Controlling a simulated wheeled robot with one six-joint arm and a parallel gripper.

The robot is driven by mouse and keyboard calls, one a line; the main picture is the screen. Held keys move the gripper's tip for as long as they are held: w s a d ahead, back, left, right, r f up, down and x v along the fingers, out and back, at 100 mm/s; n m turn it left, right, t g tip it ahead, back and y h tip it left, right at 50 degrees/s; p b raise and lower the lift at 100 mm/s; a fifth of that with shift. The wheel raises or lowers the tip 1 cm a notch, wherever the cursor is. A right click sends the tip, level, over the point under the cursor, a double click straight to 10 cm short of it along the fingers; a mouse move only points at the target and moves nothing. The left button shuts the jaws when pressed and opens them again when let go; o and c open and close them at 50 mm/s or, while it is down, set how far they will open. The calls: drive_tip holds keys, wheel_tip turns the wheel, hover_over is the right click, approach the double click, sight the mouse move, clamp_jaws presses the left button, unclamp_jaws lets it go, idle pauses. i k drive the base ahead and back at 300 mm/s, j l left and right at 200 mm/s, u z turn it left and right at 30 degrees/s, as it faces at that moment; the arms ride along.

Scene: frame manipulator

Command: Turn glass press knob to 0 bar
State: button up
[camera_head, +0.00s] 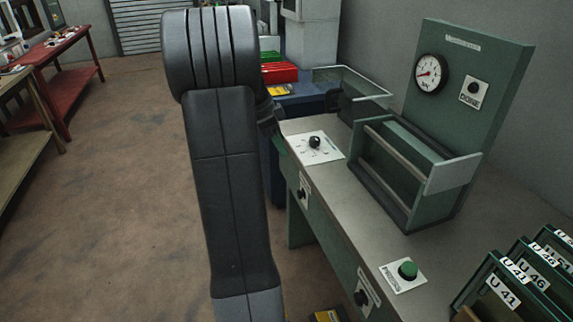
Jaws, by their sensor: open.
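A black knob (315,142) sits on a white marked plate (328,153) on the bench top, left of the green press (409,172). Its marks are too small to read, so I cannot tell its setting. A round white gauge (431,73) is on the press's upright green panel; its red needle points to the left side, but the numbers are unreadable. My arm rises through the middle of the view, left of the knob and apart from it in the picture.
Two more black knobs, an upper (303,192) and a lower (362,297), are on the bench front. A green button (408,269) is on the bench top (385,225). Labelled green frames (500,285) stand at lower right. A glass-sided frame (352,80) is behind the bench.

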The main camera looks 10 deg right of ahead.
sight(314, 141)
drive_tip(key=k, duration=0.15)
drive_tip(key=i+l+u, duration=0.15)
drive_tip(key=i, duration=0.85)
